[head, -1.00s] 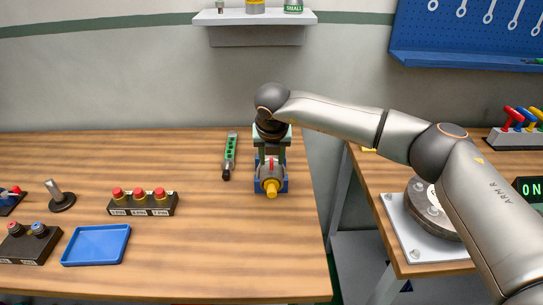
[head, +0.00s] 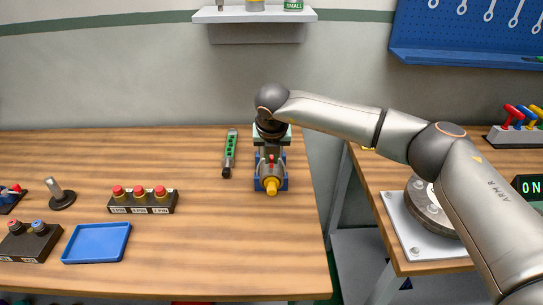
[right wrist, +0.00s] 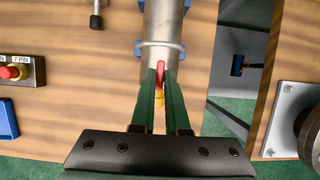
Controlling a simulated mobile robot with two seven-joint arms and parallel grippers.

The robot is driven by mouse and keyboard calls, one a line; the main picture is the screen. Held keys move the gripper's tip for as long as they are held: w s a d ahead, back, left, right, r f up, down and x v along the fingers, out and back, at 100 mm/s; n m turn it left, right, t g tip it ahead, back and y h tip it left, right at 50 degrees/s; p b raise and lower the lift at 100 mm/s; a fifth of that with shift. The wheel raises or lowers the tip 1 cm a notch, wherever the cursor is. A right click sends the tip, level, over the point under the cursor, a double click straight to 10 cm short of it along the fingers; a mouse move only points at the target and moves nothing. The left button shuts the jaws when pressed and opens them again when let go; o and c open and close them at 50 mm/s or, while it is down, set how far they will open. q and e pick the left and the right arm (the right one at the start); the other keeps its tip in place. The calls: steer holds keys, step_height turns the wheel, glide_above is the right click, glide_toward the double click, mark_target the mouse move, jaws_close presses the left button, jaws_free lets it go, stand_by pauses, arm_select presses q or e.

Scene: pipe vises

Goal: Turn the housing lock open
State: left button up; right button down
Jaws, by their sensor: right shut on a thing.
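The grey pipe housing (head: 263,168) lies in a blue vise (head: 284,184) near the right side of the wooden table, with a yellow end piece (head: 271,186) toward the front. A small red lever (head: 271,158), which looks like the lock, is on top of the housing. In the right wrist view the red lever (right wrist: 160,72) sits between the green fingers of my right gripper (right wrist: 160,82), which is shut on it. The housing (right wrist: 163,22) runs away beyond the fingertips. In the head view my wrist hides part of the housing. My left gripper is not in view.
A green-and-black tool (head: 229,152) lies just left of the vise. A block with red buttons (head: 142,201) and a blue tray (head: 97,243) are farther left. The table's right edge is close to the vise, with a gap before the second table (head: 430,255).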

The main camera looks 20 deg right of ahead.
stand_by(0.4)
steer(key=n+b, duration=0.1)
steer(key=n+y+b, duration=0.1)
steer(key=shift+d+f+n, duration=0.15)
steer(key=shift+n, duration=0.25)
steer(key=shift+d+n+y+b, duration=0.1)
steer(key=shift+n+y+b, duration=0.35)
steer(key=shift+n, duration=0.45)
steer(key=shift+n+y, duration=0.25)
steer(key=shift+n, duration=0.65)
steer(key=n, duration=0.1)
steer(key=n+y, duration=0.1)
steer(key=shift+w+d+r+n, duration=0.1)
steer(key=shift+d+r+n, duration=0.1)
steer(key=shift+n, duration=0.2)
steer(key=n+g+y, duration=0.1)
steer(key=n, duration=0.2)
steer(key=shift+w+p, duration=0.1)
steer(key=shift+p, duration=0.2)
steer(key=n+g, duration=0.1)
steer(key=n, duration=0.2)
steer(key=n+g+y, duration=0.1)
steer(key=n, duration=0.1)
steer(key=shift+w+d+n+p, duration=0.1)
steer(key=shift+w+n+p, duration=0.05)
steer(key=shift+n+p, duration=0.25)
